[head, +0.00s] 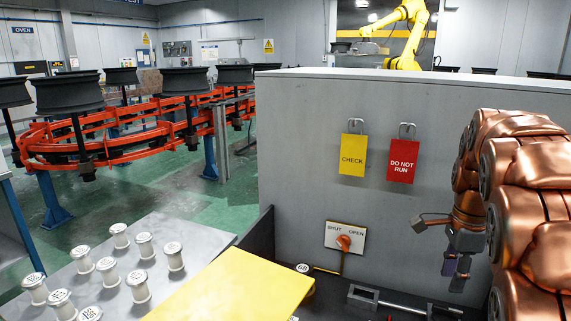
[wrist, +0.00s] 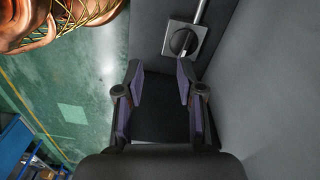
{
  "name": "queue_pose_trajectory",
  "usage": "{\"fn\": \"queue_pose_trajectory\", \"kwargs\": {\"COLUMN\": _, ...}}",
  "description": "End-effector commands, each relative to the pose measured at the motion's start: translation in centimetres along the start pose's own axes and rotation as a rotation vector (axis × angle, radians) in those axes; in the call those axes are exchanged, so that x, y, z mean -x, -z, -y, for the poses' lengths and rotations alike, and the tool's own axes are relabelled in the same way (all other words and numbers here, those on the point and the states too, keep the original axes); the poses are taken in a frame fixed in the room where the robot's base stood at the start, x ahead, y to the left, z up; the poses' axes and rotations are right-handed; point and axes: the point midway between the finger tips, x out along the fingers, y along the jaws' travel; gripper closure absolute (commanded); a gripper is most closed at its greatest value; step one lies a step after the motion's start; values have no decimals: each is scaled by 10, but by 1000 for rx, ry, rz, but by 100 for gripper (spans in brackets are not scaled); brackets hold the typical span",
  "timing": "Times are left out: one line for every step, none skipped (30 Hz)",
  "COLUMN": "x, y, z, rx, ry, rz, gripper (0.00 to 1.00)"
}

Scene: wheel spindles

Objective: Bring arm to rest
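My copper-coloured arm is folded at the right of the head view, in front of the grey panel (head: 310,130). My gripper (head: 457,270) hangs below it, fingers pointing down, above the dark bench surface. In the wrist view my gripper (wrist: 160,78) has its two purple-padded fingers apart with nothing between them. A dark surface shows beyond the fingers. No object is held.
A yellow CHECK tag (head: 352,155) and a red DO NOT RUN tag (head: 402,160) hang on the panel. Below are an orange SHUT/OPEN lever (head: 344,241), a metal bar fixture (head: 400,303) and a yellow plate (head: 235,287). Several white-capped spools (head: 108,270) stand left.

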Motion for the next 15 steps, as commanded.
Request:
{"fn": "queue_pose_trajectory", "kwargs": {"x": 8, "y": -11, "z": -13, "rx": 67, "ry": -7, "rz": 2, "gripper": 62}}
{"fn": "queue_pose_trajectory", "kwargs": {"x": 9, "y": -16, "z": -20, "rx": 113, "ry": -9, "rz": 2, "gripper": 62}}
{"fn": "queue_pose_trajectory", "kwargs": {"x": 12, "y": -23, "z": -31, "rx": 176, "ry": -11, "rz": 1, "gripper": 62}}
{"fn": "queue_pose_trajectory", "kwargs": {"x": 13, "y": -28, "z": -39, "rx": 223, "ry": -15, "rz": 2, "gripper": 62}}
{"fn": "queue_pose_trajectory", "kwargs": {"x": 13, "y": -34, "z": -47, "rx": 271, "ry": -20, "rz": 4, "gripper": 62}}
{"fn": "queue_pose_trajectory", "kwargs": {"x": 14, "y": -40, "z": -58, "rx": 336, "ry": -24, "rz": 7, "gripper": 62}}
{"fn": "queue_pose_trajectory", "kwargs": {"x": 15, "y": -46, "z": -67, "rx": 385, "ry": -29, "rz": 10, "gripper": 62}}
{"fn": "queue_pose_trajectory", "kwargs": {"x": 15, "y": -50, "z": -76, "rx": 433, "ry": -33, "rz": 12, "gripper": 62}}
{"fn": "queue_pose_trajectory", "kwargs": {"x": 16, "y": -56, "z": -87, "rx": 501, "ry": -37, "rz": 14, "gripper": 62}}
{"fn": "queue_pose_trajectory", "kwargs": {"x": 15, "y": -61, "z": -96, "rx": 550, "ry": -42, "rz": 17, "gripper": 62}}
{"fn": "queue_pose_trajectory", "kwargs": {"x": 15, "y": -65, "z": -104, "rx": 601, "ry": -44, "rz": 19, "gripper": 62}}
{"fn": "queue_pose_trajectory", "kwargs": {"x": 16, "y": -71, "z": -116, "rx": 670, "ry": -46, "rz": 21, "gripper": 62}}
{"fn": "queue_pose_trajectory", "kwargs": {"x": 14, "y": -75, "z": -125, "rx": 720, "ry": -52, "rz": 24, "gripper": 62}}
{"fn": "queue_pose_trajectory", "kwargs": {"x": 14, "y": -79, "z": -134, "rx": 772, "ry": -57, "rz": 27, "gripper": 62}}
{"fn": "queue_pose_trajectory", "kwargs": {"x": 14, "y": -83, "z": -146, "rx": 842, "ry": -60, "rz": 30, "gripper": 62}}
